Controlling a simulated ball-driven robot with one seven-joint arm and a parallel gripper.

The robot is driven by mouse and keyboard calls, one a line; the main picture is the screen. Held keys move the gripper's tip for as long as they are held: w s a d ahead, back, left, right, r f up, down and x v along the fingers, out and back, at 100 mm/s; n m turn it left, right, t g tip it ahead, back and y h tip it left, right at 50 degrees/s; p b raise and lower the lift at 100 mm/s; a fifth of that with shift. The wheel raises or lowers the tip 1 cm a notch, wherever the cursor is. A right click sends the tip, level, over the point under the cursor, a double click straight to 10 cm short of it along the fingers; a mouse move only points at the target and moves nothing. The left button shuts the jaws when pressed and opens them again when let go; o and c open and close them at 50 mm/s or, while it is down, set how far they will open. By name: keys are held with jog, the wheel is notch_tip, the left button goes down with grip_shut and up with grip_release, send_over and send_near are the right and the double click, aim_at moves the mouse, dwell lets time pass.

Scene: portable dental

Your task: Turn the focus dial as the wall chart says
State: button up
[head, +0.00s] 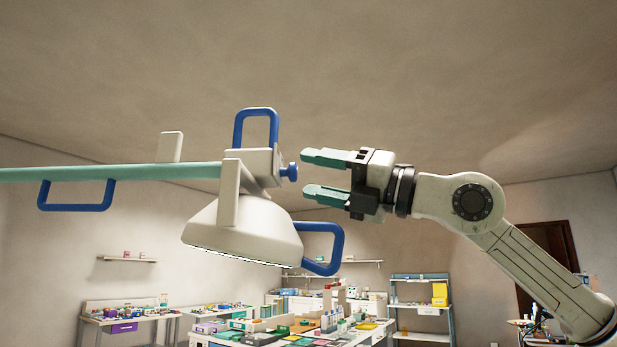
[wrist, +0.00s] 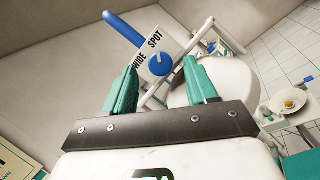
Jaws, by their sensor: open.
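The focus dial (head: 290,172) is a small blue knob on the right side of the lamp's white housing (head: 262,165). In the wrist view the dial (wrist: 160,64) sits on a white plate with the words WIDE and SPOT, and a pale mark shows on its face. My gripper (head: 305,173) is open and empty, its teal fingers pointing left at the dial, one above and one below its height. The tips end just right of the dial, apart from it. In the wrist view the dial lies between the fingertips (wrist: 161,66).
The white lamp head (head: 240,228) hangs below the housing, with a blue handle (head: 338,248) under my gripper. Another blue handle (head: 256,112) stands on top. A teal lamp arm (head: 110,173) runs left. A cream sheet (wrist: 14,160) with cut-off lettering shows in the wrist view.

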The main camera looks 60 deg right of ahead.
jog(key=b+v, duration=0.1)
jog(key=v, duration=0.7)
jog(key=shift+s+b, duration=0.3)
jog(key=shift+b, duration=0.05)
jog(key=shift+f, duration=0.1)
